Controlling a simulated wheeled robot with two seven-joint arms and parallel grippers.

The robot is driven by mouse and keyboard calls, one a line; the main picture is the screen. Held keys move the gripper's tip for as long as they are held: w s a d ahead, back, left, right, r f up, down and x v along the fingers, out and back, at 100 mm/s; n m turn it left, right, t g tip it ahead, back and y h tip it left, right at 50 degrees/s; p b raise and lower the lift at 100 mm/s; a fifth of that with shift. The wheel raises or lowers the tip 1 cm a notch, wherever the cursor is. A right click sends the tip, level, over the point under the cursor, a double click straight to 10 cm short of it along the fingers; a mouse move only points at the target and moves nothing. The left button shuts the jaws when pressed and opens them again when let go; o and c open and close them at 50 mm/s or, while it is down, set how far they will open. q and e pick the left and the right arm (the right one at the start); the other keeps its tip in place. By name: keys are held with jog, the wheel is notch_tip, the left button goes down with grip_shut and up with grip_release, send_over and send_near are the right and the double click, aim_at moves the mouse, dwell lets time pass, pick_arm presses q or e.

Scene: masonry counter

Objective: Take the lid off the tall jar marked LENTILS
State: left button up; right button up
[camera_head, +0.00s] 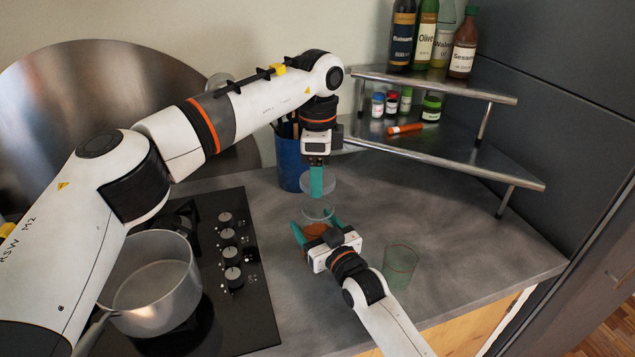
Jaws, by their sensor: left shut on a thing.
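A clear glass jar (318,212) with orange contents low inside stands on the grey counter; no LENTILS marking is readable from here. A pale round lid (325,186) is above and behind the jar's open mouth, seemingly apart from it. My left gripper (316,188) points down from above, its teal fingers shut on the lid. My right gripper (316,228) comes in from the front, with its teal fingers spread on either side of the jar. Whether these fingers touch the glass is unclear. The gripper body hides the jar's lower part.
A greenish empty glass (401,262) stands right of my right gripper. A blue utensil pot (290,163) is behind the lid. A metal corner shelf (460,155) holds bottles and small jars. A saucepan (155,285) sits on the hob (245,310) at left.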

jog(key=o, duration=2)
jog(key=shift+c, duration=0.2)
